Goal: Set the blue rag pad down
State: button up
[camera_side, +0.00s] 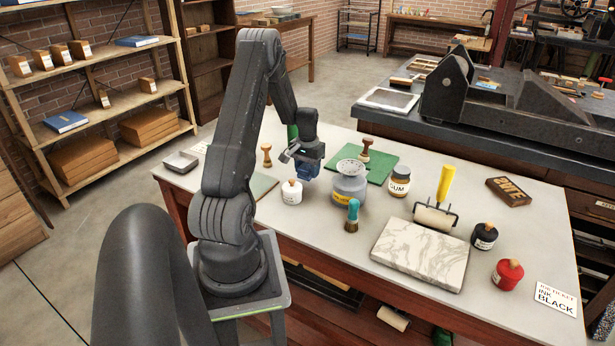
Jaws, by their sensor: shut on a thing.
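My gripper (303,160) points down over the left half of the grey-white table (330,262), behind a white lidded jar. It is shut on the blue rag pad (307,171), a small blue piece showing just under the jaws. My gripper partly hides the pad. I cannot tell whether the pad's underside touches the table or hangs just above it.
Close by stand the white jar (291,193), a grey pot with a yellow label (350,187), a teal brush (352,216), and a green mat (378,174) bearing a wooden-handled tool (366,148). A marble slab (421,252) and roller (436,217) lie right.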

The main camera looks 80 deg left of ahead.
jog(key=shift+f, duration=1.35)
jog(key=shift+f, duration=0.1)
jog(key=o, duration=0.9)
